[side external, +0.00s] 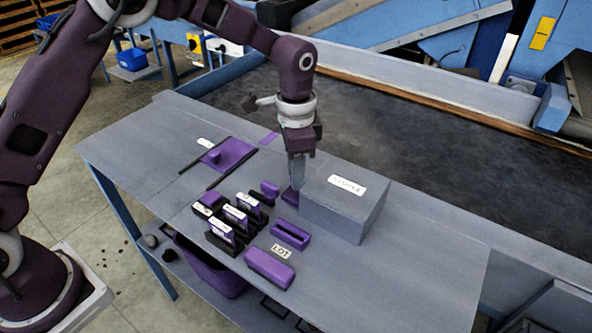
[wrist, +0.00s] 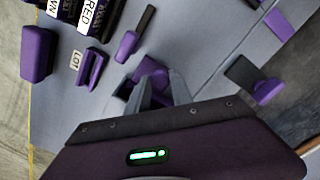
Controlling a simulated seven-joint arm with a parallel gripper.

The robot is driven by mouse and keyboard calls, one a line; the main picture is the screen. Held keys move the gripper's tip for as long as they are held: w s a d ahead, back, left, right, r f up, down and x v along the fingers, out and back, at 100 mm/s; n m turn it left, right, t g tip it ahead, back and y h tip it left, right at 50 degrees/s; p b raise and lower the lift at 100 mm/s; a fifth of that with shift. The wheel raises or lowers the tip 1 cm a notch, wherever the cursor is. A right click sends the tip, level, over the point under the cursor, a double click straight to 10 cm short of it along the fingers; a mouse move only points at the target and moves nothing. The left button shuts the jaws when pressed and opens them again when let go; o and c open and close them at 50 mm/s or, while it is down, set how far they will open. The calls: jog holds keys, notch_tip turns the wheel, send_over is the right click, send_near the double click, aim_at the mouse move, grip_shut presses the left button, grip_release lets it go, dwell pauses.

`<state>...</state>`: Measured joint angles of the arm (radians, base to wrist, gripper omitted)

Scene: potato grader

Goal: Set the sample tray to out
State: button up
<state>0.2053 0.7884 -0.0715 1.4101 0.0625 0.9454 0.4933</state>
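A grey box (side external: 345,205) with a white label, too small to read surely, stands on the table. A purple part (side external: 290,196) sits low at its left side; I take it to be the sample tray or its handle, but cannot tell how far out it is. My gripper (side external: 297,180) points down just above this part, close to the box. In the wrist view the fingers (wrist: 160,80) are apart, with a purple part (wrist: 150,70) at and beyond their tips. Whether they touch it cannot be told.
Left of the box stand several black holders with purple cards (side external: 235,218), an open purple tray (side external: 290,234) and a closed purple case (side external: 270,267). A purple plate with a knob (side external: 228,154) lies between black rails. The table's front right is clear.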

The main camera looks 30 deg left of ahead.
grip_shut()
jog(key=shift+r, duration=0.1)
dwell(1.1)
